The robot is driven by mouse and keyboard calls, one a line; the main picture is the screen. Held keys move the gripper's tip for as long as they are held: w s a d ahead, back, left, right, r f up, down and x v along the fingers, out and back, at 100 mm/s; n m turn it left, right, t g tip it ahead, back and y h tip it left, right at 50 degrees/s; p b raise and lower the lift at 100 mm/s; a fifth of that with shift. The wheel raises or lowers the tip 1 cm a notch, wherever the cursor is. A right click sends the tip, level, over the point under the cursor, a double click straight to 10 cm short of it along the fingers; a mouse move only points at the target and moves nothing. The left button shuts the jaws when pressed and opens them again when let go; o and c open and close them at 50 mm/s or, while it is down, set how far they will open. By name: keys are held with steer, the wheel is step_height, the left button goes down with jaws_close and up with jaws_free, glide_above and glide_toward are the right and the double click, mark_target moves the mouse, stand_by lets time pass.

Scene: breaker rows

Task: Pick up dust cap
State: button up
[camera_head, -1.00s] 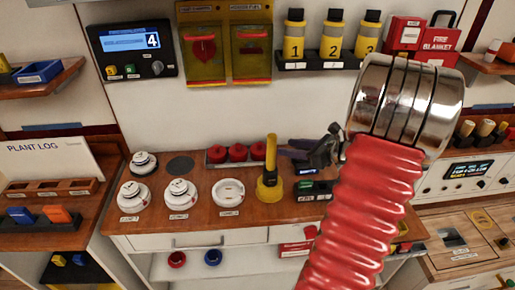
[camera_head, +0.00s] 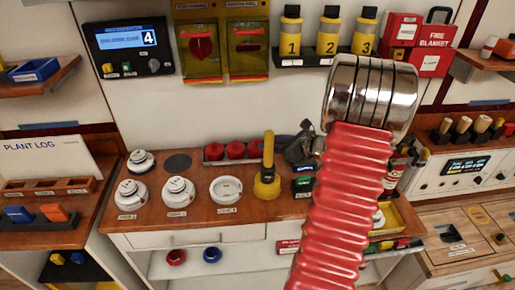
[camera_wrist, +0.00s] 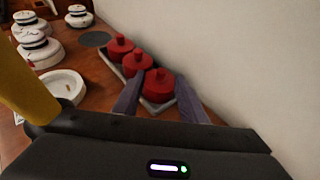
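The dust caps look like the red knobbed caps standing in a row in a grey tray (camera_wrist: 152,106) on the wooden counter. In the wrist view the nearest red cap (camera_wrist: 160,84) lies between the two fingertips of my gripper (camera_wrist: 159,90). The fingers are apart, one on each side of this cap; I cannot tell whether they touch it. Two more red caps (camera_wrist: 134,62) (camera_wrist: 120,46) stand farther along the tray. In the head view the caps (camera_head: 235,150) are left of my gripper (camera_head: 292,145), which is partly hidden by my arm.
A yellow upright tool in a yellow base (camera_head: 267,178) stands close beside the tray; yellow also fills the wrist view's left edge. White round detectors (camera_head: 178,193) and a white ring base (camera_head: 226,190) stand left on the counter. The wall (camera_wrist: 255,60) rises close behind the caps.

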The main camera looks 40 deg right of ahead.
mark_target(258, 141)
steer(key=shift+w, duration=0.1)
steer(key=shift+d+x, duration=0.2)
steer(key=shift+x, duration=2.35)
steer(key=shift+f, duration=0.1)
steer(key=shift+c, duration=0.3)
jaws_close()
